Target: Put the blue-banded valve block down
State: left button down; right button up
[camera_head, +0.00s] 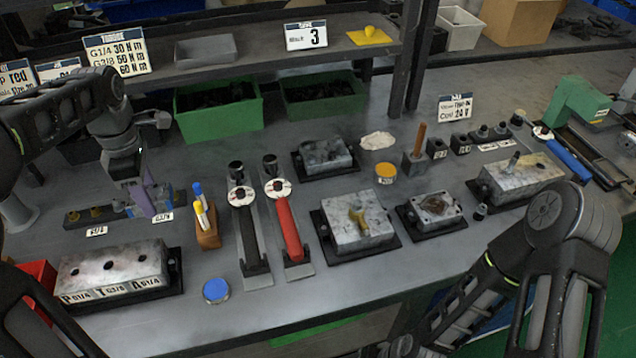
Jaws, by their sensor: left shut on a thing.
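My left gripper (138,186) reaches down from the left over the back-left part of the bench. It is shut on a small grey piece with blue on it, which looks like the blue-banded valve block (160,198). A purple part and the fingers hide much of this piece. It is close to the bench top, just behind a small white label; I cannot tell whether it touches the bench. My right arm comes in at the lower right, but its gripper is not in view.
A dark rail with brass fittings (95,215) is left of the held piece. A large drilled block (112,272) stands in front. Two torque wrenches (287,225) lie farther right.

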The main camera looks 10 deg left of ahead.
pick_arm(q)
jog(key=shift+w+a+f, duration=0.1)
jog(key=shift+w+f, duration=0.2)
jog(key=shift+f, duration=0.1)
jog(key=shift+r, duration=0.1)
jog(key=shift+s, duration=0.1)
send_over(170, 235)
jog(key=shift+f, duration=2.5)
jog(key=shift+a+f, duration=0.1)
jog(key=shift+f, duration=2.4)
jog(key=shift+f, duration=0.15)
